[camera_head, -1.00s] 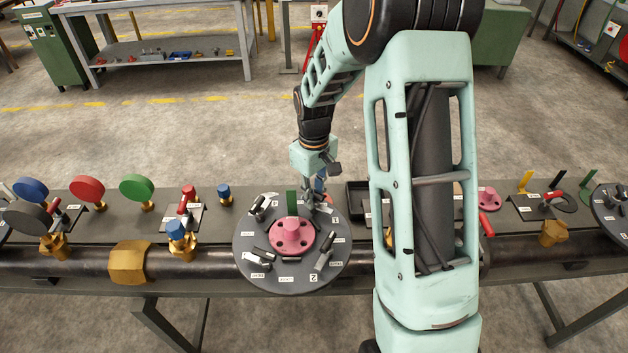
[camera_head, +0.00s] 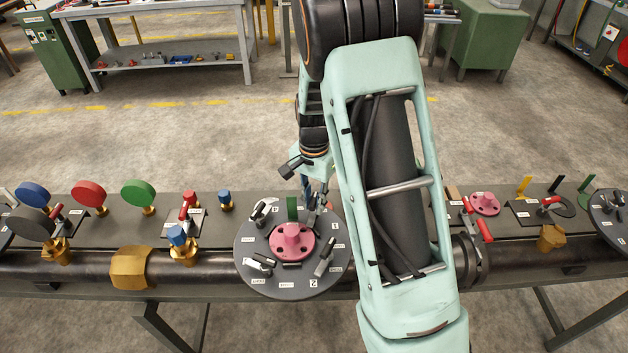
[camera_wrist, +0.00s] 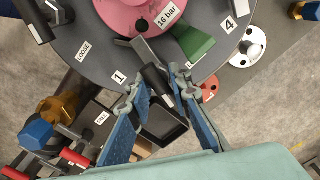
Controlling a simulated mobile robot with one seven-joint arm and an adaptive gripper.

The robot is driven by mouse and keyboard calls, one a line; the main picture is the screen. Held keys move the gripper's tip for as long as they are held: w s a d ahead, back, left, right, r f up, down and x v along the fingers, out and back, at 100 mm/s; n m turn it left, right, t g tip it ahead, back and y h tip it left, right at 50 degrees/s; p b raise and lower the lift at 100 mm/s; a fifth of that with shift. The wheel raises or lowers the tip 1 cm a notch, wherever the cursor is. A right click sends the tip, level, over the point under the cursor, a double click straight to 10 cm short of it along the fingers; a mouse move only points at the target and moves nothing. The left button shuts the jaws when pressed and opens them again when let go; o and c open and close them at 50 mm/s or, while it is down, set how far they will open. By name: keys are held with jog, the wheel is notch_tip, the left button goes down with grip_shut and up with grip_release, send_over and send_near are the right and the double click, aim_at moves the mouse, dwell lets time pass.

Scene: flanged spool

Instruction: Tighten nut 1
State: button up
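Nut 1, a dark grey bar-shaped piece (camera_wrist: 152,76) on a metal fitting, sits at the rim of the round grey flange (camera_wrist: 85,22) beside the label "1" in the wrist view. My gripper (camera_wrist: 160,78) is open, with its blue-padded fingers on either side of the bar's outer end. I cannot tell whether they touch it. The flange (camera_head: 250,250) also shows in the head view, with a pink hub (camera_head: 292,241) at its centre. There, my gripper (camera_head: 309,190) is at the flange's far edge, partly hidden by my arm.
A green tab (camera_wrist: 194,42) stands close to the right finger. Labels "LOOSE" and "4" are on the flange. A black tray (camera_wrist: 165,122) lies beneath the fingers. Red-handled valves (camera_wrist: 75,155) are at lower left. Coloured gauges (camera_head: 88,193) stand left along the bench.

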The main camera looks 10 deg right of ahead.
aim_at(314, 200)
jog(key=m, duration=0.2)
jog(key=shift+r+m+p, duration=0.1)
jog(key=shift+m+p, duration=0.25)
jog(key=shift+m, duration=0.05)
jog(key=shift+f+n+b, duration=0.3)
jog(key=shift+n+b, duration=0.3)
jog(key=shift+n, duration=0.8)
notch_tip(314, 200, up, 7)
jog(key=p, duration=0.4)
jog(key=shift+r+p, duration=0.2)
jog(key=shift+p, duration=0.15)
